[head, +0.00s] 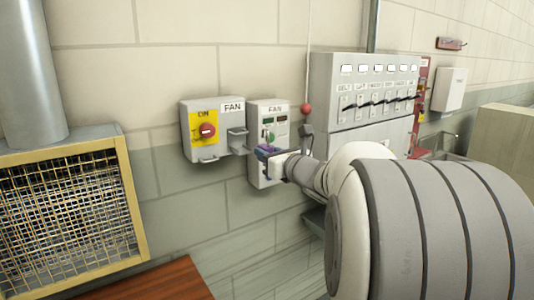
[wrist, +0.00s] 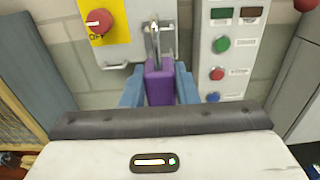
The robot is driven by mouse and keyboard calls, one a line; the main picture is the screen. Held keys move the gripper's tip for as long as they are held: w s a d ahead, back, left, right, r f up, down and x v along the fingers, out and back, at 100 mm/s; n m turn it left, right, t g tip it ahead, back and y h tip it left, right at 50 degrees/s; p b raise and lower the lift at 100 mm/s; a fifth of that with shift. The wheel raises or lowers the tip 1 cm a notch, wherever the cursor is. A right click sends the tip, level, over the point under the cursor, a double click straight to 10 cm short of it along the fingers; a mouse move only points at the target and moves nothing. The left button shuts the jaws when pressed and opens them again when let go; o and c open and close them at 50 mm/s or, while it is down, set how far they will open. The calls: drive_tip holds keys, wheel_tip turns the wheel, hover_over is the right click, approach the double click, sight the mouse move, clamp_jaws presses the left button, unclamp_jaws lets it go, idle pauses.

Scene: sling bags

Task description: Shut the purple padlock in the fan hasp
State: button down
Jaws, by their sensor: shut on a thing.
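The purple padlock (wrist: 159,85) is upright between the blue fingers of my gripper (wrist: 160,80), which is shut on its body. Its metal shackle points up and overlaps the fan hasp (wrist: 167,42) on the right side of the grey FAN switch box (wrist: 120,50). I cannot tell whether the shackle passes through the hasp or is closed. In the head view, a little purple of the padlock (head: 267,152) shows at my gripper (head: 270,153), right of and below the fan hasp (head: 238,139). The switch box (head: 225,118) has a red knob (head: 207,130) on a yellow plate.
A second FAN box (head: 282,108) with buttons stands close on the right. A grey breaker panel (head: 345,103) is farther right. A wire-mesh guard (head: 68,210) stands at the left. Bare wall (head: 215,205) lies below the boxes.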

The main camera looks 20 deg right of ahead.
sight(244, 152)
drive_tip(key=shift+w+a+f+b, duration=0.15)
drive_tip(key=shift+w+b, duration=0.15)
drive_tip(key=shift+w, duration=0.25)
drive_tip(key=shift+w+a+f+b, duration=0.1)
drive_tip(key=shift+w+b, duration=0.15)
drive_tip(key=shift+w, duration=0.3)
drive_tip(key=shift+w+a+b, duration=0.15)
drive_tip(key=shift+w+b, duration=0.05)
drive_tip(key=shift+w, duration=0.5)
drive_tip(key=shift+w+a+b, duration=0.1)
drive_tip(key=shift+w+b, duration=0.05)
drive_tip(key=shift+w, duration=0.55)
drive_tip(key=shift+b, duration=0.65)
drive_tip(key=shift+w, duration=0.15)
drive_tip(key=shift+w+a+b, duration=0.15)
drive_tip(key=shift+w+a, duration=0.05)
drive_tip(key=shift+w, duration=0.9)
drive_tip(key=shift+w+a+b, duration=0.1)
drive_tip(key=shift+w+a, duration=0.1)
drive_tip(key=shift+w, duration=0.95)
drive_tip(key=shift+w+a+b, duration=0.15)
drive_tip(key=shift+w+a, duration=0.05)
drive_tip(key=shift+w, duration=0.9)
drive_tip(key=shift+w+a, duration=0.1)
drive_tip(key=shift+w, duration=0.1)
drive_tip(key=shift+f+b, duration=0.2)
drive_tip(key=shift+b, duration=0.15)
